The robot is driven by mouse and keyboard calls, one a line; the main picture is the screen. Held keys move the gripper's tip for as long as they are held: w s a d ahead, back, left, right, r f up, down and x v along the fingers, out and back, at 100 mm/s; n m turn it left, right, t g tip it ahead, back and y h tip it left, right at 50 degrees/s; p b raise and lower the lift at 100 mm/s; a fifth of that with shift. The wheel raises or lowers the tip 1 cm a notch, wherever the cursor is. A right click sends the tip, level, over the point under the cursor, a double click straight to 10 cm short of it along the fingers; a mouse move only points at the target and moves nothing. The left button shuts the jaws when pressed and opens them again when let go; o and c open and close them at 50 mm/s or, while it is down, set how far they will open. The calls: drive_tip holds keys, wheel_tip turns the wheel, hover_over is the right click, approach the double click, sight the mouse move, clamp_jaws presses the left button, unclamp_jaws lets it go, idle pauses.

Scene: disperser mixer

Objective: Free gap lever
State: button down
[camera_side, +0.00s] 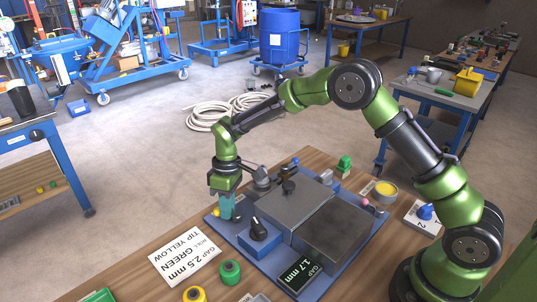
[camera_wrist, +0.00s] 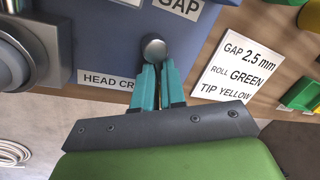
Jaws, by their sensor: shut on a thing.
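The mixer has a blue base (camera_side: 229,236) with grey blocks (camera_side: 338,235) on top. Its display (camera_side: 300,274) reads GAP 1.7 mm. In the wrist view a round metal knob (camera_wrist: 153,48), apparently the gap lever's end, stands beside the GAP label (camera_wrist: 180,6) and the HEAD CR... label (camera_wrist: 108,81). My gripper (camera_side: 228,208) points down at the base's left corner. Its teal fingers (camera_wrist: 158,80) are closed together at the knob and shut on it. In the side view the fingers mostly hide the lever. A black pointer knob (camera_side: 258,229) sits just right of my gripper.
A card (camera_side: 185,259) reads GAP 2.5 mm, ROLL GREEN, TIP YELLOW. A yellow-filled tin (camera_side: 384,191) and a blue knob-shaped piece (camera_side: 425,212) are at the right.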

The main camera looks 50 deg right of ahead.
drive_tip(key=shift+d, duration=0.1)
idle(0.4)
drive_tip(key=c, duration=1.3)
unclamp_jaws()
drive_tip(key=shift+o, duration=0.2)
wheel_tip(320, 180, up, 17)
drive_tip(key=w+d, duration=0.1)
drive_tip(key=d, duration=0.1)
drive_tip(key=shift+w+d+f, duration=0.2)
drive_tip(key=shift+w+d, duration=0.1)
drive_tip(key=shift+d, duration=0.1)
